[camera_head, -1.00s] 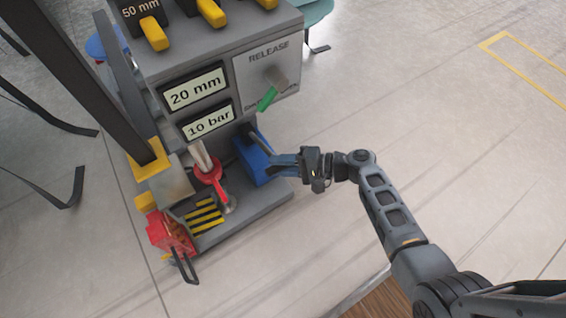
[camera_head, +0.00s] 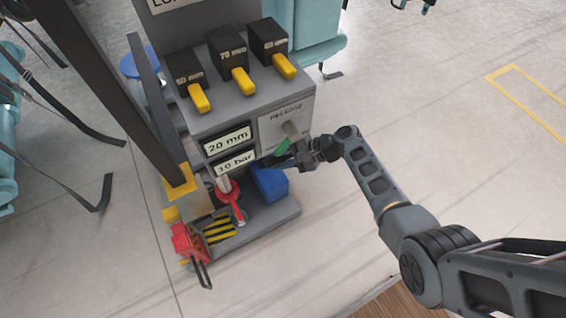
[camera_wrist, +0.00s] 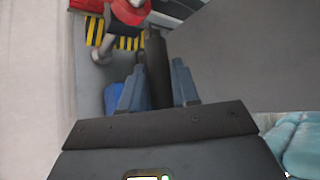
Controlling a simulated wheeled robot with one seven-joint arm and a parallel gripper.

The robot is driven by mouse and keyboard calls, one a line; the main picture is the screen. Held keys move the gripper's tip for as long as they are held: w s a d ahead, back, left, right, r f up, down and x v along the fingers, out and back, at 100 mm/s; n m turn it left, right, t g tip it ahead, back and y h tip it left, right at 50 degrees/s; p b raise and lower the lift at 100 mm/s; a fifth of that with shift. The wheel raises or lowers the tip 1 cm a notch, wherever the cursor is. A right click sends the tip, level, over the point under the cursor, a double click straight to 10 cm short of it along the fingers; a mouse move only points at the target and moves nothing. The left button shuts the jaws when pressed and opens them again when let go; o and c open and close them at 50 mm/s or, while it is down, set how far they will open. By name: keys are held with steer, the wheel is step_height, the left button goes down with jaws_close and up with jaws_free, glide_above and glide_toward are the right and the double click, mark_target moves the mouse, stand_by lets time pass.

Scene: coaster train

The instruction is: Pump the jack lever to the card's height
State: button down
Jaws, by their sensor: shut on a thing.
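The grey jack console (camera_head: 205,120) stands at left centre in the head view. Its displays read 20 mm (camera_head: 228,141) and what looks like 10 bar (camera_head: 235,162). My gripper (camera_head: 285,160) is in front of the console, above the blue pump block (camera_head: 270,184). In the wrist view, my gripper (camera_wrist: 158,88) is shut on the dark jack lever (camera_wrist: 156,60), which runs between its two blue-grey fingers. A white sign (camera_head: 168,4) at the top is cut off, so no card height is readable.
Blocks marked 50, 70 and what looks like 60 mm, with yellow handles (camera_head: 240,80), sit on top. A red jack part (camera_head: 228,193) and red device (camera_head: 187,243) stand on the base. Floor at right is clear.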

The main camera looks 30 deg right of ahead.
steer(key=shift+w+r, duration=0.35)
steer(key=shift+w, duration=0.1)
steer(key=c, duration=0.9)
jaws_free()
steer(key=shift+f, duration=0.1)
steer(key=shift+c, duration=0.2)
steer(key=shift+s, duration=0.1)
steer(key=p+v, duration=0.2)
steer(key=v, duration=0.5)
steer(key=shift+s+d+r, duration=0.15)
steer(key=shift+d+r, duration=0.05)
steer(key=shift+d, duration=0.1)
